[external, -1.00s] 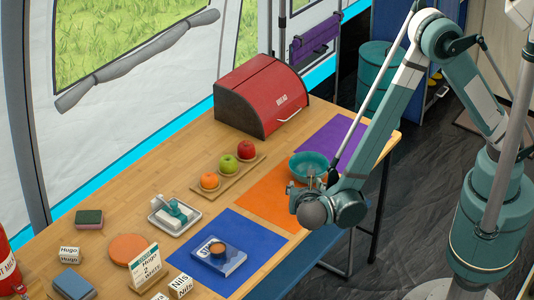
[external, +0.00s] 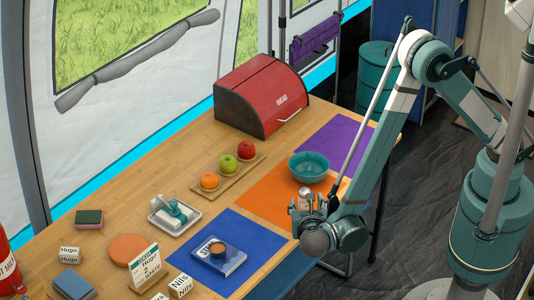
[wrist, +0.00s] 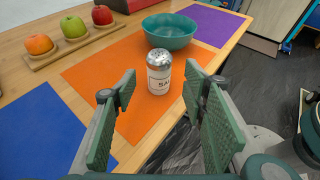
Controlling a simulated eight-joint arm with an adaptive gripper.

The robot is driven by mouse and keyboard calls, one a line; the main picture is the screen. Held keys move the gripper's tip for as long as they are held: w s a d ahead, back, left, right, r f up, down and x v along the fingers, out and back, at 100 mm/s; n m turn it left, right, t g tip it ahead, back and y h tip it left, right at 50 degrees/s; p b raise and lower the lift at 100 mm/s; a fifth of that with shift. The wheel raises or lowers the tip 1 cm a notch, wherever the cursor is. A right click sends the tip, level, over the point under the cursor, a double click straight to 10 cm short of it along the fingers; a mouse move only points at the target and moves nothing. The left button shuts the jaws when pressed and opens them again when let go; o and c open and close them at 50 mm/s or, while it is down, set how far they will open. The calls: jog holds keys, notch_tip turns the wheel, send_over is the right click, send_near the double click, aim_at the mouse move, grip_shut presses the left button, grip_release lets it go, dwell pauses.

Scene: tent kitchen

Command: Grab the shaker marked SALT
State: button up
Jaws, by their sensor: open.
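The salt shaker (wrist: 158,76) stands upright on the orange mat (wrist: 98,68) in the wrist view. It has a silver perforated cap and a white label on which "SA" can be read; the rest of the word is turned out of sight. My gripper (wrist: 163,90) is open, with its two green ridged fingers on either side of the view and the shaker ahead between them, apart from both. In the external view my gripper (external: 312,214) is over the near edge of the orange mat, and the shaker's silver cap (external: 305,193) shows just beyond it.
A teal bowl (wrist: 169,31) stands right behind the shaker. A wooden tray (external: 228,177) with an orange and two apples lies to the left. A blue mat (external: 262,241) bears a book with a small cup. The red bread box (external: 262,97) is at the back.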

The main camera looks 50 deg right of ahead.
aim_at(305, 200)
jog(key=shift+x, duration=0.85)
jog(key=shift+b+x, duration=0.95)
jog(key=shift+x, duration=1.65)
jog(key=shift+w, duration=0.1)
jog(key=c, duration=1)
